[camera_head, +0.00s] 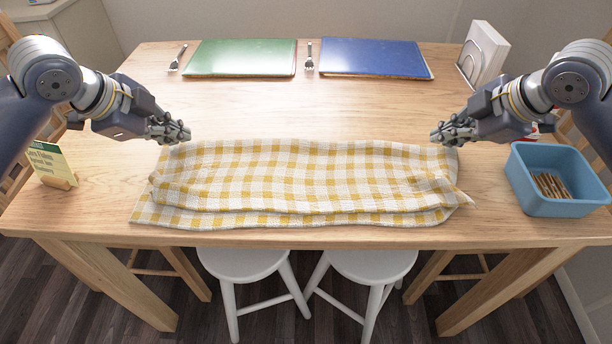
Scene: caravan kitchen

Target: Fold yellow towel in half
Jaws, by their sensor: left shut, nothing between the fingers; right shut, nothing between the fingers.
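A yellow and white checked towel (300,180) lies across the near middle of the wooden table. It is doubled over, with the upper layer's near edge a little short of the lower layer's edge. The lower layer shows as a strip along the front and at the left corner. Some wrinkles run along it. My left gripper (184,133) is shut and empty just above the towel's far left corner. My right gripper (437,135) is shut and empty by the towel's far right corner. Whether either touches the cloth is hard to tell.
A green placemat (241,57) and a blue placemat (373,57) lie at the back with forks beside them. A napkin holder (483,54) stands back right. A blue bin (556,181) is at right, a small card stand (51,164) at left. The table's middle is clear.

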